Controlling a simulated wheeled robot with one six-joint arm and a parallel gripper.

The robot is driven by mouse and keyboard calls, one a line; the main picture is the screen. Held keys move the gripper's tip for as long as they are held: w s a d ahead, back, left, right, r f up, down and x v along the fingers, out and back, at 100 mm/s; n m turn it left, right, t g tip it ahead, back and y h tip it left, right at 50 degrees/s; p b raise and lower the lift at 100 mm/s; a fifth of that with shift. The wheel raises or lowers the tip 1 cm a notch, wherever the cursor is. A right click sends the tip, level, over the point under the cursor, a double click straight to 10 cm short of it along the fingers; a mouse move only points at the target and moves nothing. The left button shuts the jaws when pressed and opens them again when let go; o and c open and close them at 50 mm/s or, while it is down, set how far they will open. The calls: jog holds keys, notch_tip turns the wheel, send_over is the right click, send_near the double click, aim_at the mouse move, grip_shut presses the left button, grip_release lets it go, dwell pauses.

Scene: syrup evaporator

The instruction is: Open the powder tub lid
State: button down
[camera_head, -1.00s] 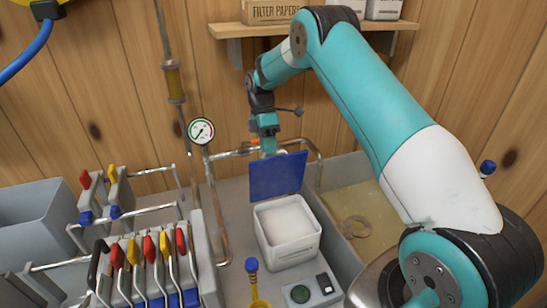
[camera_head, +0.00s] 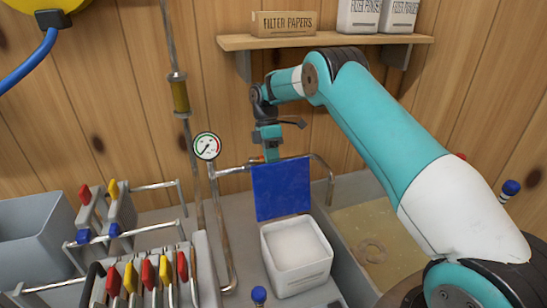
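The powder tub (camera_head: 297,279) is a white square box with white powder (camera_head: 294,243) showing inside. Its blue lid (camera_head: 282,190) stands upright at the tub's back edge, so the tub is open. My gripper (camera_head: 270,153) is at the lid's top edge, partly behind the lid. Its fingertips are hidden, so I cannot tell whether they hold the lid.
A pressure gauge (camera_head: 207,146) and metal pipes stand left of the tub. Levers with coloured handles (camera_head: 148,275) fill the lower left. A shelf (camera_head: 320,42) with a filter papers box (camera_head: 284,23) hangs above. A shallow tray (camera_head: 385,225) lies right of the tub.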

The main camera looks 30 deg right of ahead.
aim_at(273, 169)
jog(key=f, duration=0.1)
jog(key=s+f, duration=0.1)
jog(key=f, duration=0.1)
jog(key=shift+s+a+g, duration=0.25)
jog(key=shift+s+g, duration=0.05)
jog(key=shift+g, duration=0.1)
jog(key=c, duration=1.2)
grip_release()
jog(key=shift+o, duration=0.2)
jog(key=s+p+v, duration=0.1)
jog(key=p+v, duration=0.9)
jog(key=p, duration=0.7)
jog(key=shift+w+r+t, duration=0.25)
jog(key=shift+r+t, duration=0.15)
jog(key=shift+r, duration=0.2)
jog(key=shift+d+f, duration=0.1)
